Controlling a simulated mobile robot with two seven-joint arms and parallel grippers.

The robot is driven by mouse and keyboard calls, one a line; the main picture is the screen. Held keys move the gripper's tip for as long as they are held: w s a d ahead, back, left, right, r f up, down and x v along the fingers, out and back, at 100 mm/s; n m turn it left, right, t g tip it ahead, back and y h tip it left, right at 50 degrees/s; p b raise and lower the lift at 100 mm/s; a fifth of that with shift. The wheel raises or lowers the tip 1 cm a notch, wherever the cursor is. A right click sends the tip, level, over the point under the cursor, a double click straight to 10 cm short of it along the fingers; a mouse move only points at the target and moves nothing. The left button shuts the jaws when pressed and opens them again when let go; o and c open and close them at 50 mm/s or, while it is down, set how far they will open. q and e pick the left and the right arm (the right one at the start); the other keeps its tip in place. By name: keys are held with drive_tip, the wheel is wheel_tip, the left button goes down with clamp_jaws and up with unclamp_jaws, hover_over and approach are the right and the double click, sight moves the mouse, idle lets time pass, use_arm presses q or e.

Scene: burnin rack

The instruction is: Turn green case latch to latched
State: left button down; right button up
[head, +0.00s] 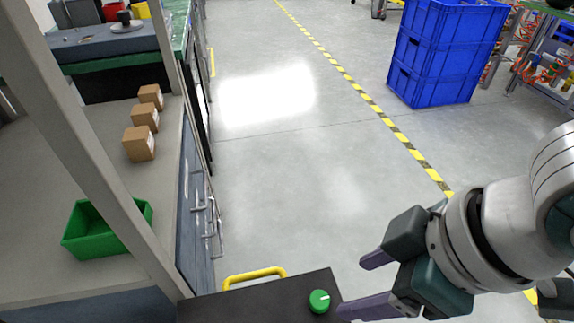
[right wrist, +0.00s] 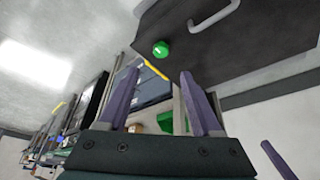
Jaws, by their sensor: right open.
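The green case latch (head: 319,301) is a round knob with a white mark on top of a dark case (head: 262,300). In the head view the mark points to the right. The latch also shows in the right wrist view (right wrist: 160,49), ahead of the fingertips. My right gripper (head: 358,287) is open and empty, its purple fingers apart, just right of the latch; I see no contact. In the right wrist view a third purple finger (right wrist: 278,160) shows at the lower right, probably my left gripper's; its opening is not visible.
A yellow handle (head: 255,276) stands at the case's far edge. On the left, a bench (head: 85,165) with a grey post holds a green bin (head: 103,245) and three cardboard boxes (head: 145,117). Blue crates (head: 432,60) stand on the floor at the back right. The middle floor is clear.

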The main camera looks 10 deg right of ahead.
sight(321, 300)
drive_tip(key=b+x, duration=0.3)
drive_tip(key=x, duration=0.6)
drive_tip(key=shift+s+f, duration=0.15)
drive_tip(key=shift+f, duration=0.05)
drive_tip(key=shift+a+f+b, duration=0.1)
drive_tip(key=shift+f+b, duration=0.2)
drive_tip(key=shift+f, duration=0.1)
drive_tip(key=c, duration=0.3)
clamp_jaws()
